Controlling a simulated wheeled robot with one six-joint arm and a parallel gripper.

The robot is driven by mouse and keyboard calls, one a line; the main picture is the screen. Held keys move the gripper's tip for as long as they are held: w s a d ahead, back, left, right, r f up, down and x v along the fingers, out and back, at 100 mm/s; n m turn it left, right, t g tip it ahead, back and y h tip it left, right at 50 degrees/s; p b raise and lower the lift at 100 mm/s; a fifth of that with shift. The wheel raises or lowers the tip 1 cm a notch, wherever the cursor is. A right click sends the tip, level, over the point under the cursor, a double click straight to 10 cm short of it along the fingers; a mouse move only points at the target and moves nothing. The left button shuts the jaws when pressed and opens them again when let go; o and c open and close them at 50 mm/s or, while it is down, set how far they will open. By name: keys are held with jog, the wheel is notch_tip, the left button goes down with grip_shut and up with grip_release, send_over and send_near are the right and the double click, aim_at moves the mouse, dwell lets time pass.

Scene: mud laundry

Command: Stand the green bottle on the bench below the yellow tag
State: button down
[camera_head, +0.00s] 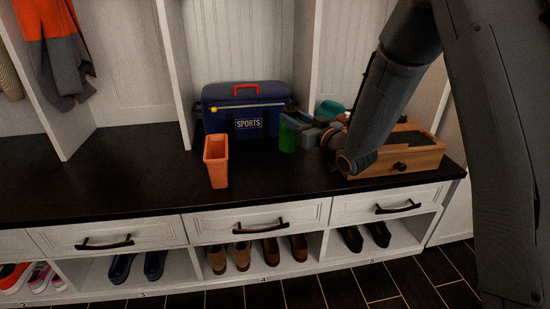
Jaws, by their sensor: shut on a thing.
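The green bottle (289,136) is at the right front of the blue cooler, above or on the dark bench (120,185); I cannot tell if its base touches. My gripper (299,128) reaches in from the right and is shut on the bottle, hiding its right side and part of its top. No clear yellow tag shows on the wall or bench; only a small yellow spot shows at the cooler's left front.
The blue SPORTS cooler (249,105) stands behind the bottle. A wooden box (400,158) and a teal item (330,108) sit to the right, partly behind my arm. The bench's left half is clear.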

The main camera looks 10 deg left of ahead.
aim_at(293, 152)
notch_tip(293, 152, down, 9)
jog(key=shift+r+b, duration=0.1)
jog(key=shift+b, duration=0.95)
jog(key=c, duration=1.2)
grip_release()
